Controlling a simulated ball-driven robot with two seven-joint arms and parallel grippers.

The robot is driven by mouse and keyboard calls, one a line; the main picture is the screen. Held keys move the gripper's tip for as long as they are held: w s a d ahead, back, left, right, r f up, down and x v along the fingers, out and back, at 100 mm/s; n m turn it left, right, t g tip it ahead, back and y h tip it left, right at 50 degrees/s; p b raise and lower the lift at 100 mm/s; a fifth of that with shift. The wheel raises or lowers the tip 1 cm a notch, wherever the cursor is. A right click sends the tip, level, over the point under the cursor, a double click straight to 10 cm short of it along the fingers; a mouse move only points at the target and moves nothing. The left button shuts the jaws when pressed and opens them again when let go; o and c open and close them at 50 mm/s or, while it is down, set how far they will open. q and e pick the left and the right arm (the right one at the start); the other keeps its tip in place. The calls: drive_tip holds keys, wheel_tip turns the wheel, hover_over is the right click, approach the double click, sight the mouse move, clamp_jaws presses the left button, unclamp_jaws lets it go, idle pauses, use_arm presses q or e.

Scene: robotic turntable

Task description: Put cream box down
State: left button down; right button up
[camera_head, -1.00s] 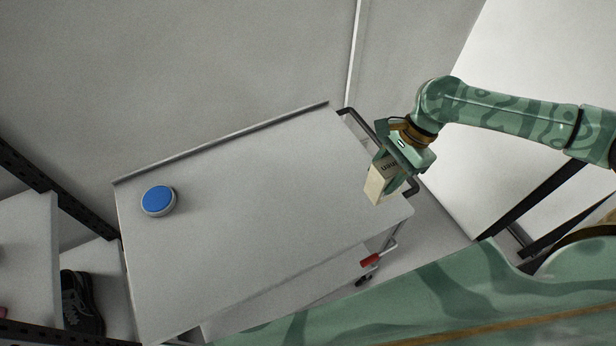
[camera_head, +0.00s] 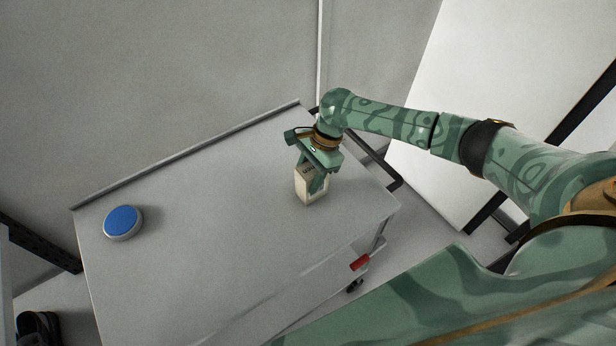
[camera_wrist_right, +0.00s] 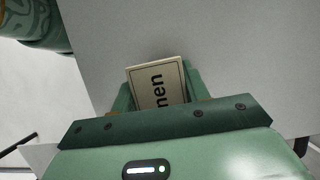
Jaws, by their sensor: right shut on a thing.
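The cream box (camera_head: 307,190) is in my right gripper (camera_head: 317,182), over the right part of the grey table top (camera_head: 230,220) in the head view. The gripper is shut on the box, with a finger on its side. The box is roughly upright, and I cannot tell whether its bottom touches the table. In the right wrist view the box (camera_wrist_right: 157,86) shows dark lettering between the green fingers (camera_wrist_right: 158,95). My left gripper is not in view.
A blue round button (camera_head: 122,221) with a pale base sits on the table's left part. The table between it and the box is clear. A raised rail (camera_head: 190,155) runs along the back edge. A red part (camera_head: 360,262) shows below the table's right edge.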

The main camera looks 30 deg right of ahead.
drive_tip(key=shift+r, duration=0.1)
drive_tip(key=o, duration=1.1)
drive_tip(key=p+v, duration=0.3)
drive_tip(key=v, duration=0.8)
drive_tip(key=shift+a+p, duration=0.1)
drive_tip(key=shift+p, duration=0.2)
drive_tip(key=shift+d+r, duration=0.25)
drive_tip(key=shift+r, duration=0.3)
